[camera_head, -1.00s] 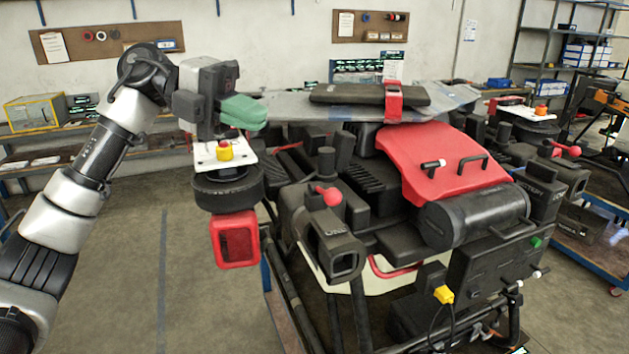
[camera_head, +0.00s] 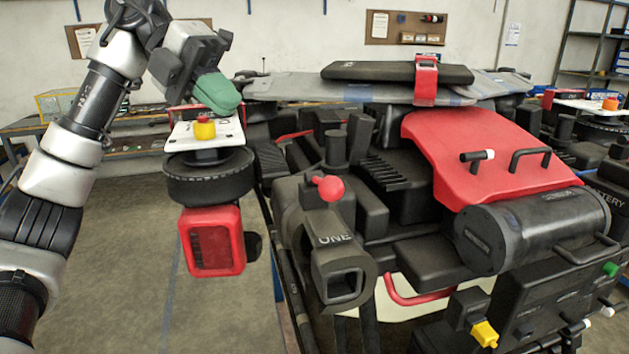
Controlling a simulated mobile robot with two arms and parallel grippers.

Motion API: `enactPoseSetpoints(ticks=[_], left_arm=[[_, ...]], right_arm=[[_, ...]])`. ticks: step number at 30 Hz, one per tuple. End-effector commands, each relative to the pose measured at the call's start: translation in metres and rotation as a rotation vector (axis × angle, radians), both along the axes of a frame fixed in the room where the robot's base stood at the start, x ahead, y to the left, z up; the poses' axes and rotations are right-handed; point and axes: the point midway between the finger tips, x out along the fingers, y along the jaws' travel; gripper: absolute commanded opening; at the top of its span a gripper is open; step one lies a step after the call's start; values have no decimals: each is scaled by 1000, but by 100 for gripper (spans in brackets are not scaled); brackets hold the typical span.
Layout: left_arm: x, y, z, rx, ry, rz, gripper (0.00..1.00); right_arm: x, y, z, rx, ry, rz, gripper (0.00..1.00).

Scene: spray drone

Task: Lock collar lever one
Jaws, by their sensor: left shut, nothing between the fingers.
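The collar marked ONE (camera_head: 338,255) is a dark clamp on the drone's near arm joint, left of centre. Its lever has a red ball knob (camera_head: 330,188) that stands up at the collar's top. My left gripper (camera_head: 222,98) has green fingertips pressed together with nothing between them. It is above and to the left of the red knob, clear of it, over the white plate with a yellow cap (camera_head: 204,130). My right gripper is not in view.
A black round motor (camera_head: 210,176) and red lamp box (camera_head: 212,242) hang below the white plate. The red cover (camera_head: 480,150) and black battery cylinder (camera_head: 535,228) fill the drone's right side. Open floor (camera_head: 120,240) lies at left.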

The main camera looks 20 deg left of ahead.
Motion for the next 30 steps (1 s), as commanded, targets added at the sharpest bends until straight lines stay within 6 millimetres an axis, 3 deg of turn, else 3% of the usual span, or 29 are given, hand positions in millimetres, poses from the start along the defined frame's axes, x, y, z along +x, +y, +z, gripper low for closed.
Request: enactPoseSetpoints(ticks=[7, 17, 21, 30], left_arm=[[-3, -21, -17, 3, 1, -4, 0], [-9, -76, -59, 2, 2, -5, 0], [-12, -97, -67, 1, 1, -4, 0], [-13, -115, -77, -1, 0, -1, 0]], right_arm=[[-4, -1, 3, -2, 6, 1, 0], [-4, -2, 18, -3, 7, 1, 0], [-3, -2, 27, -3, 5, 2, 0], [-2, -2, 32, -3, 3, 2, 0]])
